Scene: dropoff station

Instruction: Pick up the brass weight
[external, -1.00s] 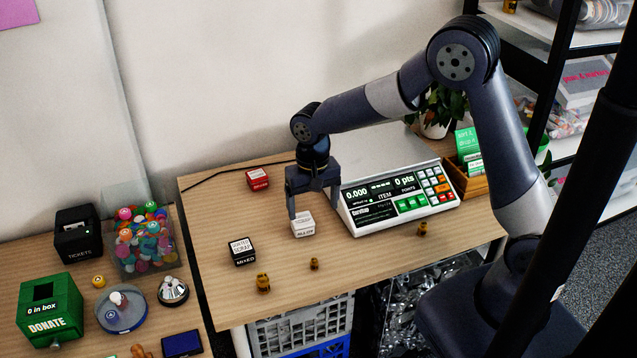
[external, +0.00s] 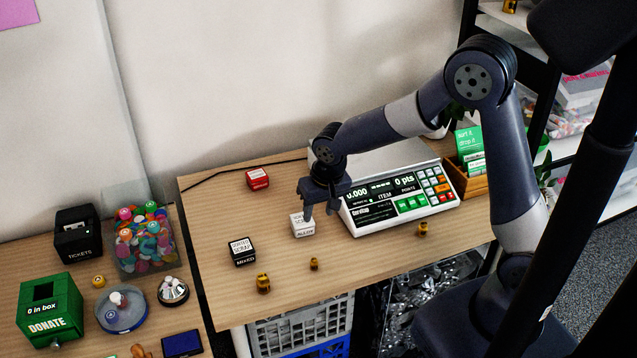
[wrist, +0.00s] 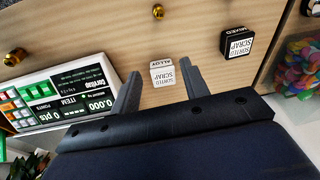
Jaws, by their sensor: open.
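Three small brass weights stand on the wooden table: a larger one (external: 263,283) near the front edge, a small one (external: 314,264) right of it, and another (external: 422,229) in front of the scale. The wrist view shows two brass weights, one at the top middle (wrist: 158,12) and one at the top left (wrist: 14,56). My gripper (external: 322,208) is open beside the white ALLOY block (external: 302,226), above the table and behind the small weights. In the wrist view the block appears between the fingers; contact cannot be told. No weight is between the fingers.
The scale (external: 400,203) stands close to the right of my gripper. The black MIXED block (external: 242,252) and a red block (external: 257,179) are on the left part of the table. The table around the front weights is mostly clear.

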